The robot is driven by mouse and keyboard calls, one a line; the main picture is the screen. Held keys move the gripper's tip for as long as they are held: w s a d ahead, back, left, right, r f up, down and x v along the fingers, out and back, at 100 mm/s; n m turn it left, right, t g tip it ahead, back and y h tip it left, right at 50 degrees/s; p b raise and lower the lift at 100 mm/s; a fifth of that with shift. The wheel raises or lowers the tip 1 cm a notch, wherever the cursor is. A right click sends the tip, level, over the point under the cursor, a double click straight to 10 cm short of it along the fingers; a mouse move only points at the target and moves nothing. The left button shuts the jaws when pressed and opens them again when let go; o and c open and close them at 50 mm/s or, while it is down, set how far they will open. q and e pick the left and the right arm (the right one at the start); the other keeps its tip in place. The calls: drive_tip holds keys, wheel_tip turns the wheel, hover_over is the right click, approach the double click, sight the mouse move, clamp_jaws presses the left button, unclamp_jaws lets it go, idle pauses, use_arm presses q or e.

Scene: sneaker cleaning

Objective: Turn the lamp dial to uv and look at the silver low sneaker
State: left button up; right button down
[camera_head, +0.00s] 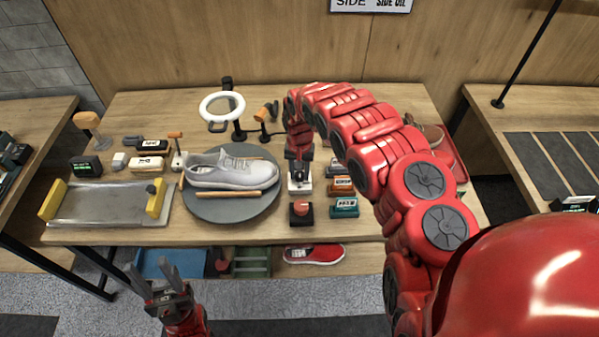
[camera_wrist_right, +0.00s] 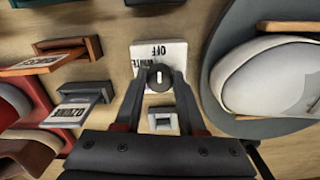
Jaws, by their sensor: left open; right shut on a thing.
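The lamp dial (camera_wrist_right: 160,77) is a dark knob with a white mark, on a white plate (camera_wrist_right: 172,51) reading OFF and WHITE; no uv label is visible. My right gripper (camera_wrist_right: 160,84) is shut on the dial, one finger on each side. In the head view my right arm reaches over the plate. My left gripper (camera_head: 160,277) is open and empty, in front of the table.
A white ring lamp (camera_head: 222,97) stands behind the sneaker. Small boxes (camera_head: 343,207) lie right of the turntable. A grey tray with yellow ends (camera_head: 100,205) lies at the left. A red shoe (camera_head: 314,254) is on the shelf below.

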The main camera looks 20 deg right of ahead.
drive_tip(key=shift+n, duration=0.3)
drive_tip(key=n, duration=0.2)
drive_tip(key=shift+n+b, duration=0.4)
drive_tip(key=n, duration=0.2)
drive_tip(key=shift+n, duration=0.4)
drive_tip(key=n, duration=0.6)
drive_tip(key=shift+d, duration=0.1)
drive_tip(key=n, duration=0.5)
drive_tip(key=shift+w+n, duration=0.15)
drive_tip(key=shift+n, duration=0.15)
drive_tip(key=n, duration=0.2)
drive_tip(key=shift+n, duration=0.3)
drive_tip(key=shift+d+n, duration=0.1)
drive_tip(key=shift+n, duration=1.7)
drive_tip(key=shift+b, duration=0.3)
